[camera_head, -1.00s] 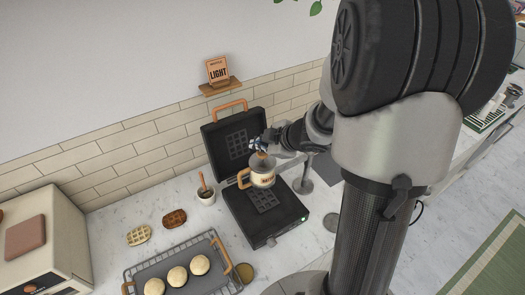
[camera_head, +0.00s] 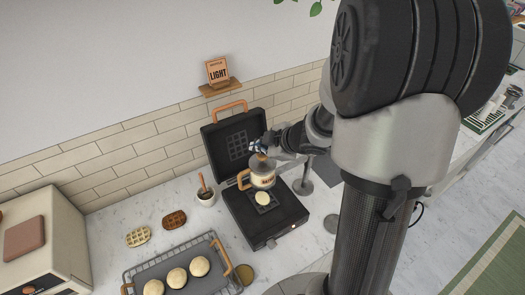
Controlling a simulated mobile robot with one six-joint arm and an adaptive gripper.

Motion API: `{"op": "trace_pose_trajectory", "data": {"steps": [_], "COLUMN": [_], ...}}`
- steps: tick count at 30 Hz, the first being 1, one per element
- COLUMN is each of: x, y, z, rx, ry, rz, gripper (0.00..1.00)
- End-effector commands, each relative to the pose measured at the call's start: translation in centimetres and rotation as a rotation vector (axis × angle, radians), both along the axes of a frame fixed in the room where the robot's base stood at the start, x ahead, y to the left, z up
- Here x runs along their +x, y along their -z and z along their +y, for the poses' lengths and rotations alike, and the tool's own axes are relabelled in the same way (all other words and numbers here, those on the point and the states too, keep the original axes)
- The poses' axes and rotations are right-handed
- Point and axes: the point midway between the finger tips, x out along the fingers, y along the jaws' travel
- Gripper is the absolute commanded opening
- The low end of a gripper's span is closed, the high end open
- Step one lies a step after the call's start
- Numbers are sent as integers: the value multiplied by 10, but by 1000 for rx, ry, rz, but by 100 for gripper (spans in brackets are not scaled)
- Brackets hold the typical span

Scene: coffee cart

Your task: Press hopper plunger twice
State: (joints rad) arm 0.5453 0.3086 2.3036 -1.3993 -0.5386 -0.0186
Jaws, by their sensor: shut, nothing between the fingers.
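The batter hopper (camera_head: 262,177) is a cream, labelled pot with a wooden handle on its left. It hangs above the open black waffle iron (camera_head: 276,226). Its plunger (camera_head: 262,156) is at its top, largely covered by my gripper (camera_head: 260,150). My gripper is shut with nothing between the fingers, its tips right at the plunger top; whether they touch is too small to tell. A pale round dollop of batter (camera_head: 262,197) lies on the lower plate of the iron. The iron's lid (camera_head: 237,142) stands open against the tiled wall.
A stand base (camera_head: 332,223) is right of the iron. A small cup with a utensil (camera_head: 206,198), two waffles (camera_head: 138,237) (camera_head: 174,220) and a tray (camera_head: 212,281) with three dough rounds are to the left. A "LIGHT" sign (camera_head: 217,71) sits on a wall shelf.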

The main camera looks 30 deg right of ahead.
Motion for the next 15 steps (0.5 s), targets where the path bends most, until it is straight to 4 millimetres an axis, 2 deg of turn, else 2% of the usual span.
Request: {"op": "trace_pose_trajectory", "data": {"steps": [9,15], "x": [0,0], "y": [-19,-21], "z": [0,0], "rx": [0,0], "ry": [1,0], "rz": [2,1], "gripper": [0,0]}}
